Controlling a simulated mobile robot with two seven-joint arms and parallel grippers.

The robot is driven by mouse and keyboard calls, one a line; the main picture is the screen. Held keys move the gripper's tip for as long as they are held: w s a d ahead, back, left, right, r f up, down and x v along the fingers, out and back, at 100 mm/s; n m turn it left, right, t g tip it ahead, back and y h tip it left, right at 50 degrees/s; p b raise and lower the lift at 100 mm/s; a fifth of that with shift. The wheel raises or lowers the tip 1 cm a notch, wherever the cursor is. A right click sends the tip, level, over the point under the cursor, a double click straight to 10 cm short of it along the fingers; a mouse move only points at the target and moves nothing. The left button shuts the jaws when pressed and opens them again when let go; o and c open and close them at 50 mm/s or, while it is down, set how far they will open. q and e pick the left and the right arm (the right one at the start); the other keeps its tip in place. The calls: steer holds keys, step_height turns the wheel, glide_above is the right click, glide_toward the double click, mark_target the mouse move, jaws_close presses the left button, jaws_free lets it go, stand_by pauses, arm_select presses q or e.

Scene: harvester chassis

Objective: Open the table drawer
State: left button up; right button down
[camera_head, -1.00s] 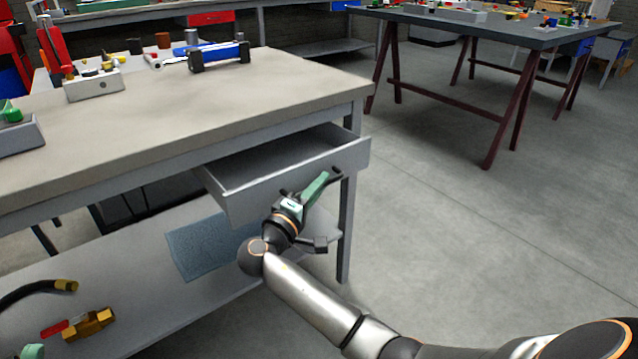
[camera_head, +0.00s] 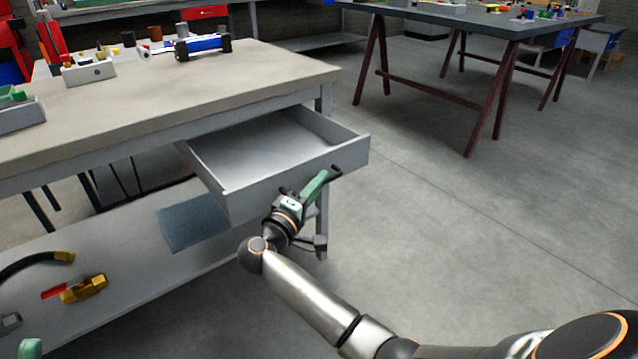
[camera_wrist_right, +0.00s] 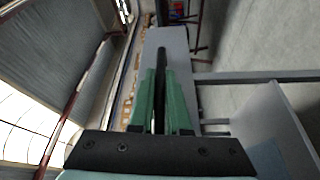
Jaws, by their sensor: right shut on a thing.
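The grey table drawer (camera_head: 275,187) is pulled well out from under the table's top, and its inside looks empty. My right gripper (camera_head: 322,180), with green fingers, is shut on the dark drawer handle (camera_head: 336,171) at the drawer's front. In the right wrist view the dark handle (camera_wrist_right: 162,62) runs between the two green fingers (camera_wrist_right: 160,100), in front of the grey drawer front (camera_wrist_right: 180,50). A green tip (camera_head: 30,348), seemingly of my left gripper, shows at the bottom left edge; its jaws are mostly out of frame.
The workbench (camera_head: 130,120) carries a blue tool (camera_head: 200,46) and small parts at its back. Its lower shelf (camera_head: 130,265) holds a blue-grey mat (camera_head: 192,217) and a brass valve (camera_head: 83,288). A second table (camera_head: 470,22) stands at the back right. The floor to the right is clear.

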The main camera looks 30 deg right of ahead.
steer(key=shift+d, duration=0.1)
steer(key=c, duration=0.9)
jaws_free()
